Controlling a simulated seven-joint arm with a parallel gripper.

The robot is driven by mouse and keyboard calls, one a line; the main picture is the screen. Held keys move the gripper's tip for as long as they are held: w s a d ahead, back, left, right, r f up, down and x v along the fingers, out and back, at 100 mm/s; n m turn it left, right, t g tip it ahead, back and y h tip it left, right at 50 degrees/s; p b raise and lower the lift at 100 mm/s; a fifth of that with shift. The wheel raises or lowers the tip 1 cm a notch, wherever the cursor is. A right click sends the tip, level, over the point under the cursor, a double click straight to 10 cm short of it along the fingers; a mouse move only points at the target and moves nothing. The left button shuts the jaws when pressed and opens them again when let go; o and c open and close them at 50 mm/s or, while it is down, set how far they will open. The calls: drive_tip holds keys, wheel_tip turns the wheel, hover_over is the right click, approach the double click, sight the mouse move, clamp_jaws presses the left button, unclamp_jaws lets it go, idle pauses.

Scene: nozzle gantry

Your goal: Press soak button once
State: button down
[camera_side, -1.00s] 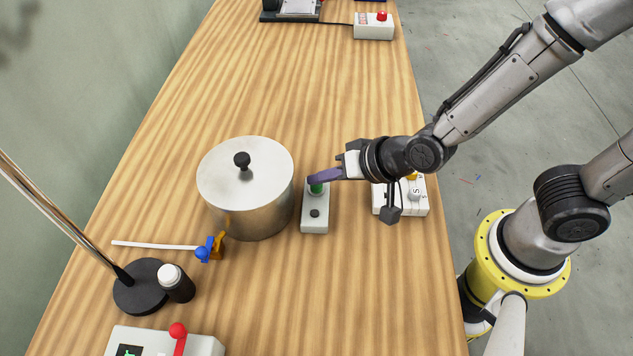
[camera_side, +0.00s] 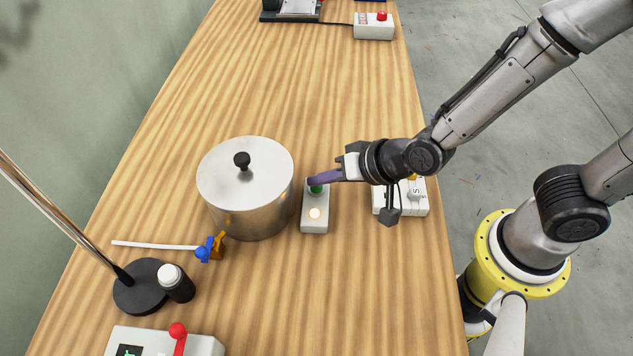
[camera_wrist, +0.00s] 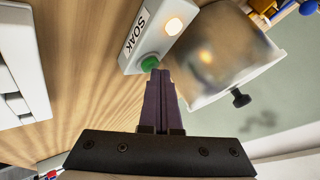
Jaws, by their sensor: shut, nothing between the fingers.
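The soak box is a small grey-white box (camera_side: 315,222) on the table, just right of the steel pot. It carries a green button (camera_side: 317,188) and a round lamp (camera_side: 315,213), which is lit. In the wrist view the box reads SOAK, with the green button (camera_wrist: 149,63) and the glowing lamp (camera_wrist: 174,26) on it. My gripper (camera_side: 312,182) is shut and empty, its purple fingertips at the green button and partly covering it in the side view. In the wrist view the fingertips (camera_wrist: 161,73) appear to touch the button's edge.
The lidded steel pot (camera_side: 252,205) stands close left of the soak box. A white switch box (camera_side: 408,207) sits under my wrist at right. A box with a red button (camera_side: 374,27) is at the far end. A black stand base (camera_side: 140,287) is at lower left.

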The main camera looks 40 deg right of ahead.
drive_tip(key=shift+r, duration=0.8)
wheel_tip(320, 180, up, 5)
idle(0.4)
idle(0.5)
